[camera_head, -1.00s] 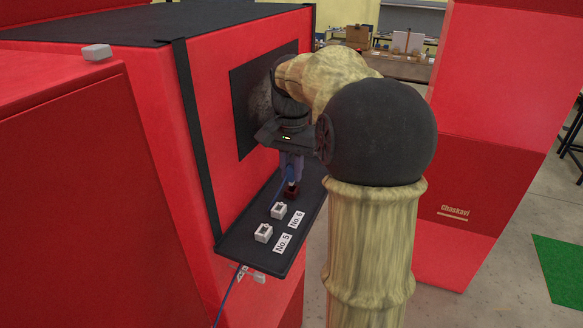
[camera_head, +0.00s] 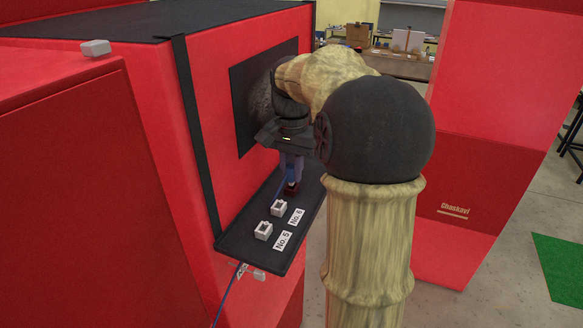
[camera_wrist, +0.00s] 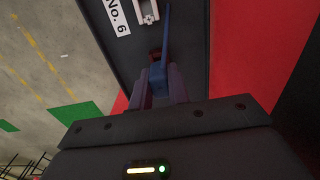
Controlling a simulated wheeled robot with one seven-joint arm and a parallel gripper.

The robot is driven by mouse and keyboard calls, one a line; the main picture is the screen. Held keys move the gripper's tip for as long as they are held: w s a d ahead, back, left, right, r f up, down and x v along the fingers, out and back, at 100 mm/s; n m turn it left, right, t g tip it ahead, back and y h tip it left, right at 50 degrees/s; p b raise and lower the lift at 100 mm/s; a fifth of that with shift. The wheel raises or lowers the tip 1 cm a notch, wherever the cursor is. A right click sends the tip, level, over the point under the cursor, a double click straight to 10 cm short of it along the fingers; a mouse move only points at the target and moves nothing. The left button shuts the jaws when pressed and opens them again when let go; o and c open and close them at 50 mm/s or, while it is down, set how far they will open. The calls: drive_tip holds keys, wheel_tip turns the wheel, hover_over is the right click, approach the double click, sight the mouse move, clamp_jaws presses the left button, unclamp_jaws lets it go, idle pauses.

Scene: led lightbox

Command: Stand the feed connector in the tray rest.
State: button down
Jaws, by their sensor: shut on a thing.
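My gripper (camera_head: 290,168) points down over the far part of the dark tray (camera_head: 243,244). It is shut on the blue feed connector (camera_head: 291,175), which also shows between the purple-grey fingers in the wrist view (camera_wrist: 157,76). A blue cable (camera_wrist: 167,28) runs from the connector along the tray. A small dark red block (camera_head: 291,188), perhaps the tray rest, sits right below the connector. It also shows just beyond the fingertips in the wrist view (camera_wrist: 155,53). I cannot tell whether the connector touches it or is inside it.
Two white sockets, a nearer one (camera_head: 263,231) and a farther one (camera_head: 278,208), stand on the tray beside labels No. 5 (camera_head: 283,241) and No. 6 (camera_head: 297,216). The red lightbox wall (camera_head: 215,100) with a black panel rises left of the tray. A blue cable hangs below the tray's front.

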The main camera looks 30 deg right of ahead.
drive_tip(key=shift+f+b, duration=0.5)
drive_tip(key=shift+f, duration=0.2)
drive_tip(key=c, duration=1.3)
unclamp_jaws()
drive_tip(key=shift+o, duration=0.2)
drive_tip(key=shift+r, duration=0.15)
drive_tip(key=shift+r+p, duration=3.8)
drive_tip(key=shift+r, duration=0.1)
drive_tip(key=shift+f, duration=0.1)
